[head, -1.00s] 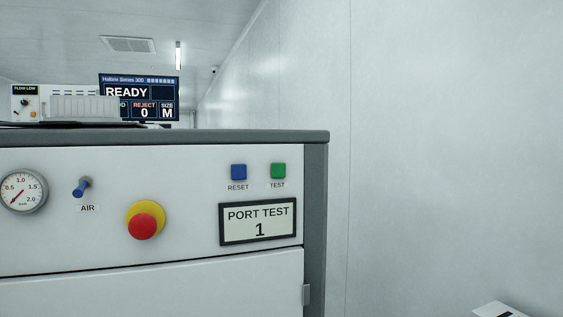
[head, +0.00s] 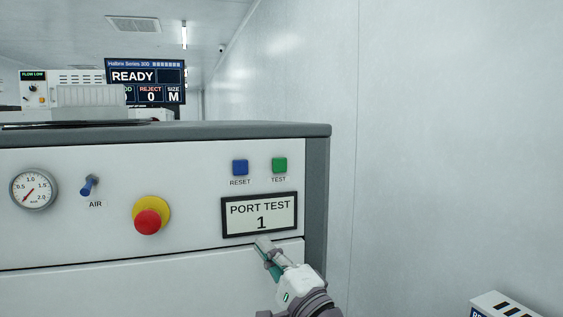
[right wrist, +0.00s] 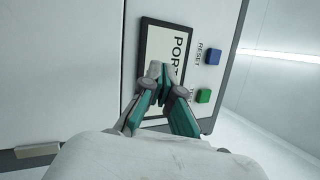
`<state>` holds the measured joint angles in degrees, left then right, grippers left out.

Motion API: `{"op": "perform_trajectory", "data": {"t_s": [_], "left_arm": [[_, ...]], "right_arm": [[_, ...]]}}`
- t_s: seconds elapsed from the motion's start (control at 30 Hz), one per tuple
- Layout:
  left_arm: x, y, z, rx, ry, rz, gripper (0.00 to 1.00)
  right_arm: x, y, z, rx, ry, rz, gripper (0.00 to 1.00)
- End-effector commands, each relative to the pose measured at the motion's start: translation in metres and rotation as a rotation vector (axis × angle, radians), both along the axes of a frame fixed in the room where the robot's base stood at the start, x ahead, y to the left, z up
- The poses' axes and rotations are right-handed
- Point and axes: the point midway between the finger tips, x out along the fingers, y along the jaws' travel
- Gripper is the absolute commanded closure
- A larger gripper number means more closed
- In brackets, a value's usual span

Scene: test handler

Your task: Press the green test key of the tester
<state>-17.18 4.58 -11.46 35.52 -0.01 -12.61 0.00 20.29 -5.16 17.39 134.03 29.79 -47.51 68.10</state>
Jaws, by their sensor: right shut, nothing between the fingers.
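My right gripper (head: 263,243) is shut and empty, just below the port test display in the head view. In the right wrist view its closed fingertips (right wrist: 158,72) overlap the display. The green key is above and a little right of the fingertips in the head view, uncovered. My left gripper is not in view.
A blue RESET key (head: 240,167) sits just left of the green key. The PORT TEST 1 display (head: 260,201) is below both. A red button with yellow collar (head: 148,222), an AIR lever (head: 89,186) and a gauge (head: 33,190) are further left. A wall stands at right.

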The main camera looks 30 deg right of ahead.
Motion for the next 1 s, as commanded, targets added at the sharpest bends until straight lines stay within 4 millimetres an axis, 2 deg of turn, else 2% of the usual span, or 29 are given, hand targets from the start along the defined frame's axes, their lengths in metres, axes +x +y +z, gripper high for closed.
{"op": "perform_trajectory", "data": {"t_s": [0.03, 0.2, 0.3, 0.4, 0.63, 1.0], "left_arm": [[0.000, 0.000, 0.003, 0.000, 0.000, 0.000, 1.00], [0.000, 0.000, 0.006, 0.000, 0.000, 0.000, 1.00], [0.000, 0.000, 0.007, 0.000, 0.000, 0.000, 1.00], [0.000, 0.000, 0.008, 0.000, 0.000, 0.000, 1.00], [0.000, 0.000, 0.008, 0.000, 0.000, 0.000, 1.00], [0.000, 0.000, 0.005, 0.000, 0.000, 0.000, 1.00]], "right_arm": [[-0.008, -0.006, 0.027, 0.060, -0.066, 0.010, 1.00], [-0.038, -0.021, 0.089, 0.243, -0.244, 0.070, 1.00], [-0.052, -0.028, 0.113, 0.317, -0.318, 0.103, 1.00], [-0.063, -0.032, 0.127, 0.364, -0.367, 0.127, 1.00], [-0.069, -0.035, 0.136, 0.394, -0.398, 0.145, 1.00], [-0.063, -0.036, 0.134, 0.391, -0.394, 0.144, 1.00]]}}
